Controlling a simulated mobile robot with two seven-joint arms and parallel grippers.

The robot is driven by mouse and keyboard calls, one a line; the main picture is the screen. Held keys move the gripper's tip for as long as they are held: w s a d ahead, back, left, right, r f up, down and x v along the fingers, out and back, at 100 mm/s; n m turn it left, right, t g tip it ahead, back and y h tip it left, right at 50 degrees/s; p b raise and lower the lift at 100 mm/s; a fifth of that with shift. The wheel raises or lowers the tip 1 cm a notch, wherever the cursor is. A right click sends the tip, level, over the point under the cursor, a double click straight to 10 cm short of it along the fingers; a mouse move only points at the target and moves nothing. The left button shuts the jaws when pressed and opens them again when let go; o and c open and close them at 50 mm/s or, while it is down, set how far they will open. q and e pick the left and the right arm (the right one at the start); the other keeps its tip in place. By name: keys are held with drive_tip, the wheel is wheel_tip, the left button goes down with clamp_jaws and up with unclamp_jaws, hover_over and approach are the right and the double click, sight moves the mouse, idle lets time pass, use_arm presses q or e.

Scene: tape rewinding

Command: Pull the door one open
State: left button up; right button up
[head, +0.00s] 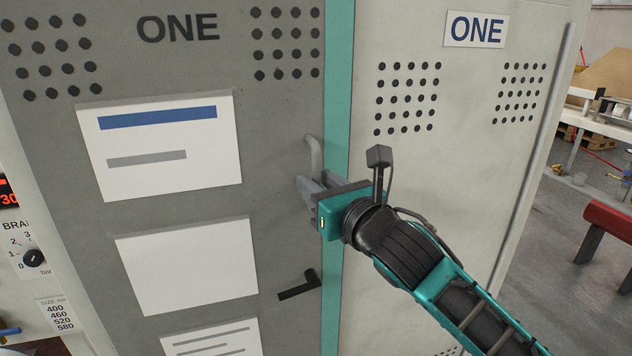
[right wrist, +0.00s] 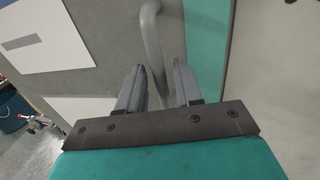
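The grey door marked ONE (head: 255,110) fills the left of the head view and looks shut against a teal frame strip (head: 337,90). Its grey bar handle (head: 315,152) stands near the right edge. The handle also shows in the right wrist view (right wrist: 151,35). My right gripper (head: 306,187) is at the handle's lower end. In the right wrist view its two fingers (right wrist: 160,82) are apart, with the lower part of the handle lying between them in the picture. I cannot tell whether either finger touches it. My left gripper is not in view.
A black lever (head: 300,285) sits lower on the door. A pale panel with its own ONE sign (head: 476,29) stands right of the teal strip. A dial panel (head: 33,258) is at the far left. Open floor and a red bench (head: 608,220) lie at the right.

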drive_tip(key=shift+w+a, duration=0.35)
drive_tip(key=shift+w, duration=0.25)
drive_tip(key=shift+c, duration=0.2)
clamp_jaws()
